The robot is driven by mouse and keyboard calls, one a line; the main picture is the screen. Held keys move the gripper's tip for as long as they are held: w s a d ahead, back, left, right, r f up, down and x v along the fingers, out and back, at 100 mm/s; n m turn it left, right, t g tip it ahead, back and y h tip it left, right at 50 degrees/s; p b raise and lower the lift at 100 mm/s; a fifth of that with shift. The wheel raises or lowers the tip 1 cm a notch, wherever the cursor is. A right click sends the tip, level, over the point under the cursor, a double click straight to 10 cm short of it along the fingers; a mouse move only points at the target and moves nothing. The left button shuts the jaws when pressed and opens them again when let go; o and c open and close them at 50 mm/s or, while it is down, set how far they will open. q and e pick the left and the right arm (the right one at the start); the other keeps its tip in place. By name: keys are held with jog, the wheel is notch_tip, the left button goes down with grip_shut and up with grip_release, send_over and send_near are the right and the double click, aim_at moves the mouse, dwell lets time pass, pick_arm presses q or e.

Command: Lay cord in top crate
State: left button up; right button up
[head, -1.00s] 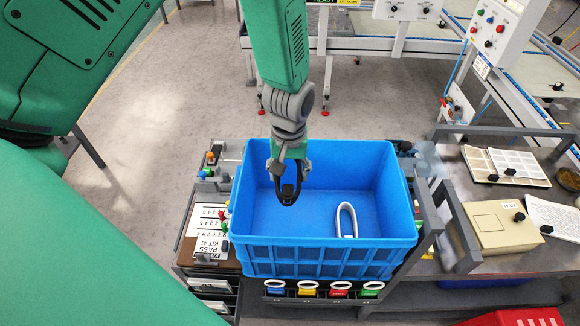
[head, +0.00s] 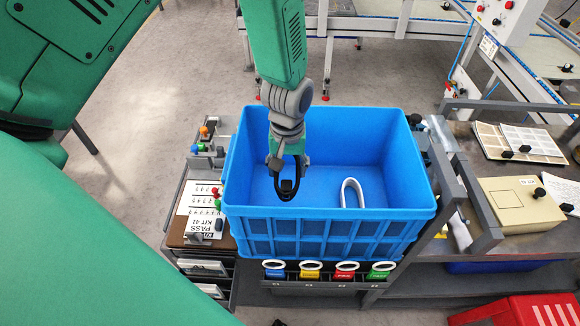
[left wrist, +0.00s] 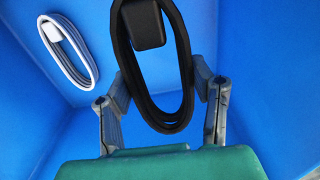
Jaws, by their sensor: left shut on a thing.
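My left gripper (head: 288,168) reaches down into the blue crate (head: 325,222). It is shut on a black coiled cord (head: 287,190) with a black plug block, which hangs inside the crate above its floor. In the left wrist view the black cord (left wrist: 186,70) sits between both fingers. A white coiled cord (head: 352,193) lies in the crate to the right of the black one; it also shows in the left wrist view (left wrist: 68,52). My right gripper is not in view.
Below the crate is a rack of bins with coloured labels (head: 310,271). A bench on the right holds a beige box (head: 515,203) and sample boards (head: 518,143). A red box (head: 520,310) stands lower right.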

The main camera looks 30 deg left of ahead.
pick_arm(q)
jog(key=f+b, duration=0.1)
jog(key=a+f+b, duration=0.1)
jog(key=f, duration=0.1)
jog(key=shift+a+f, duration=0.1)
jog(key=shift+f, duration=0.4)
jog(key=shift+d+f+b, duration=0.2)
jog(key=shift+f+b, duration=0.2)
jog(key=shift+f, duration=0.2)
jog(key=shift+d+f+b, duration=0.2)
jog(key=shift+f+b, duration=0.2)
jog(key=shift+f, duration=0.15)
notch_tip(320, 180, down, 4)
jog(key=shift+a+f+b, duration=0.15)
jog(key=shift+b, duration=1)
jog(key=shift+a+f+b, duration=0.15)
jog(key=shift+f+b, duration=0.3)
jog(key=shift+f, duration=0.45)
jog(key=shift+d+f, duration=0.15)
jog(key=shift+d, duration=0.2)
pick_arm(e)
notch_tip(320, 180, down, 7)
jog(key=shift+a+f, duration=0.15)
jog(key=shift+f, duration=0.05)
pick_arm(q)
jog(key=o, duration=1.3)
jog(key=shift+a, duration=0.25)
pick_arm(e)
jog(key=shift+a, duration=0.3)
